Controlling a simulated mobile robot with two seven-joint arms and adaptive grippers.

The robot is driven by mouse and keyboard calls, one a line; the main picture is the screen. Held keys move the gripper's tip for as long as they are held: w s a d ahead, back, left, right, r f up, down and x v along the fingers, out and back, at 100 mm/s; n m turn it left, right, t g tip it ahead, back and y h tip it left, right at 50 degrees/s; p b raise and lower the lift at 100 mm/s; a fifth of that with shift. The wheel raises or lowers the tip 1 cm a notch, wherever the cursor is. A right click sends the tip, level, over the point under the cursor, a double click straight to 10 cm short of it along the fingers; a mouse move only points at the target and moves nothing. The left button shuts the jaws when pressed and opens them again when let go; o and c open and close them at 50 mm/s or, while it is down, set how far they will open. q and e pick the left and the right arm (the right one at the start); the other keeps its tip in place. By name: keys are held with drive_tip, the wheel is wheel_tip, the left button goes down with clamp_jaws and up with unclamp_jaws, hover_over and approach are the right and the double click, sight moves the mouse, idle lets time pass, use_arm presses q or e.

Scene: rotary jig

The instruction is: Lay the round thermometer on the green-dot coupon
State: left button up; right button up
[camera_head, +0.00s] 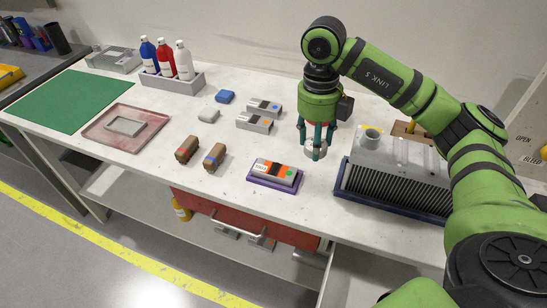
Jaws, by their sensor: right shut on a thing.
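My right gripper (316,154) points straight down over the right middle of the table. Its dark green fingers are shut on a small pale round thing, which looks like the round thermometer (312,147). The fingers hide much of it, and I cannot tell whether it touches the table. A grey block with an orange label and a green dot at its right end, seemingly the green-dot coupon (288,174), lies on a purple base (262,184) in front and to the left of the gripper. My left gripper is not in view.
A finned metal block in a blue tray (372,204) stands close right of the gripper. Two grey blocks (254,122) lie to its left, with brown blocks (214,157) further left. Bottles in a grey rack (186,85), a reddish tray (95,137) and a green mat (70,100) are beyond.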

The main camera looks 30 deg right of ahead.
drive_tip(key=p, duration=0.3)
hover_over(275, 169)
wheel_tip(275, 169, down, 5)
drive_tip(key=shift+w+f, duration=0.1)
drive_tip(key=shift+f, duration=0.1)
wheel_tip(275, 169, down, 4)
drive_tip(key=shift+r+p, duration=0.1)
drive_tip(key=shift+p, duration=0.45)
drive_tip(key=shift+f, duration=0.2)
drive_tip(key=shift+f, duration=0.1)
drive_tip(key=shift+f, duration=0.15)
drive_tip(key=o, duration=1.2)
